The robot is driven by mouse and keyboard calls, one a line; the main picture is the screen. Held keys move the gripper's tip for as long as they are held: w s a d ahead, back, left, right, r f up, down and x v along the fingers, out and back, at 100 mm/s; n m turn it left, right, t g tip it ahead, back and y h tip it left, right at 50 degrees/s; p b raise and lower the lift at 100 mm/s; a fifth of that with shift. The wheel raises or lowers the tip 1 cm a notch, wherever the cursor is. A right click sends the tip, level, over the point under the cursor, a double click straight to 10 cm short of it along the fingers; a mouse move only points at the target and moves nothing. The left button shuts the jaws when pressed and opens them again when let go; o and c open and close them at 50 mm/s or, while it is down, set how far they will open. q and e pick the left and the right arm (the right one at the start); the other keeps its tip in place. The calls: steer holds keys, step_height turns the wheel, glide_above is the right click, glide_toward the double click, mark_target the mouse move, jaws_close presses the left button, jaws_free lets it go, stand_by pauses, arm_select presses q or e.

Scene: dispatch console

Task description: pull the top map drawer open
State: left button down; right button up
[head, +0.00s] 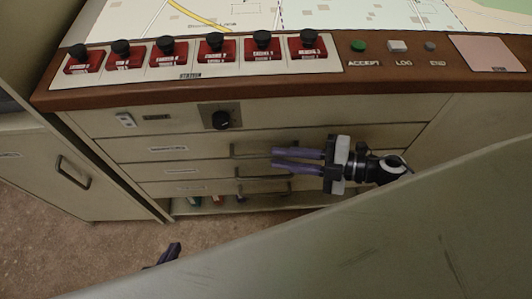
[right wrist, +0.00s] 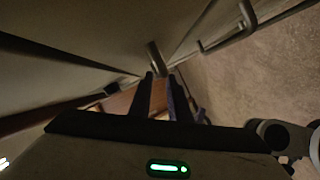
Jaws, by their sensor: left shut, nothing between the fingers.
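The top map drawer (head: 205,148) is the upper of three labelled cream drawer fronts under the console in the head view. It looks flush with the others. Its dark bar handle (head: 245,147) is partly hidden by my right gripper (head: 272,160). That gripper reaches in from the right with its two purple fingers apart, just in front of the handle area. In the right wrist view the fingers (right wrist: 162,85) are also apart, with a short grey bar (right wrist: 155,58) just past their tips; contact cannot be told. My left gripper (head: 166,256) shows only its dark fingertips, shut, low over the floor.
A panel with a black knob (head: 222,119) sits above the drawers. The wooden console edge (head: 130,98) overhangs, with several red switches on top. A side cabinet (head: 60,180) stands left. A large grey-green surface (head: 400,235) blocks the lower right. Carpet is clear in front.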

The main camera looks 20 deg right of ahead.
mark_target(272, 157)
steer(key=shift+x, duration=2.3)
steer(key=shift+c, duration=0.4)
jaws_close()
